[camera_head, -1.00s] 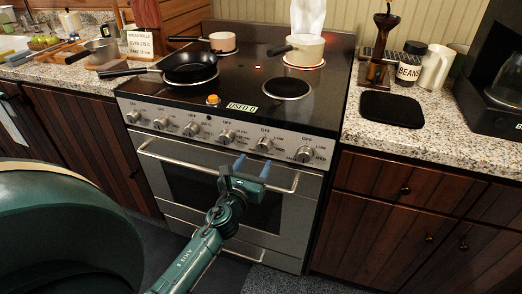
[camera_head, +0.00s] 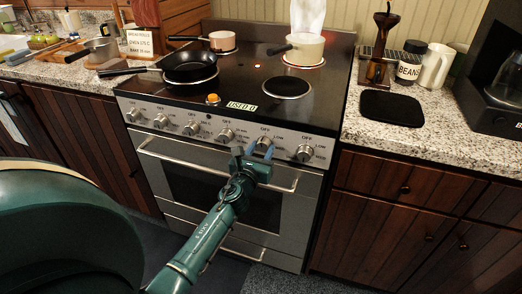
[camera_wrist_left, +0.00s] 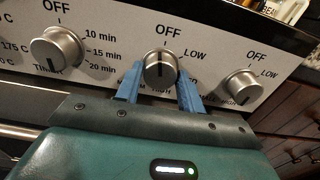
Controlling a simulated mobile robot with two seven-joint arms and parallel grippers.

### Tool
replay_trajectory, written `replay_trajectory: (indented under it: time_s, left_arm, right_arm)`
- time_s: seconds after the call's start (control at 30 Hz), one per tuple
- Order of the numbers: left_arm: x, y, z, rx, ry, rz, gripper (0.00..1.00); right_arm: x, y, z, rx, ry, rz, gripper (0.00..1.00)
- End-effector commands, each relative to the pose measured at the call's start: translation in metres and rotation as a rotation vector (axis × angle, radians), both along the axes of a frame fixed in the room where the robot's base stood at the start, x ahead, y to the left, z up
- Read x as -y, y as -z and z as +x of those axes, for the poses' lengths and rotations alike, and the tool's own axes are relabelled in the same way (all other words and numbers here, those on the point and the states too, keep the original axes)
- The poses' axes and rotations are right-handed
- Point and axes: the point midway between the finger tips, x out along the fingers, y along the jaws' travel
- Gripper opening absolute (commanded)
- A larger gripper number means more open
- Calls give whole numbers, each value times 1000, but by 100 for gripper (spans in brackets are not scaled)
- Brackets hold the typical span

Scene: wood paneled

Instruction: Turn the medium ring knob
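A row of silver round knobs runs along the oven's front panel. In the left wrist view, the middle knob (camera_wrist_left: 160,66) has OFF above it and LOW to its upper right. A dark line on its face stands roughly vertical. My left gripper (camera_head: 259,150) is at this knob, second from the right in the head view (camera_head: 264,141). Its blue fingers are apart, one on each side of the knob (camera_wrist_left: 160,82); whether they touch it I cannot tell. My right gripper is not in view.
A timer knob (camera_wrist_left: 57,47) is to the left and another knob (camera_wrist_left: 241,87) to the right. The oven handle (camera_head: 205,163) runs below the panel. A black pan (camera_head: 190,67) and a white pot (camera_head: 304,48) stand on the stove.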

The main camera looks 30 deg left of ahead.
Motion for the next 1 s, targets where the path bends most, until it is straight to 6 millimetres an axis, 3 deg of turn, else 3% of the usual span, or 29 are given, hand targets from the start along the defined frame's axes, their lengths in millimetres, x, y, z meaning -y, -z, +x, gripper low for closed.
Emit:
replay_trajectory:
  time_s: [0.3, 0.67, 1.0]
  left_arm:
    - [0, 0, 0, 0, 0, 0, 13]
    - [0, 0, 0, 16, 0, -65, 13]
    - [1, 1, 0, 76, 0, -317, 13]
  right_arm:
    - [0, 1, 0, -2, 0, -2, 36]
    - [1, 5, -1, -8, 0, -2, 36]
    - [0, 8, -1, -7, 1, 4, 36]
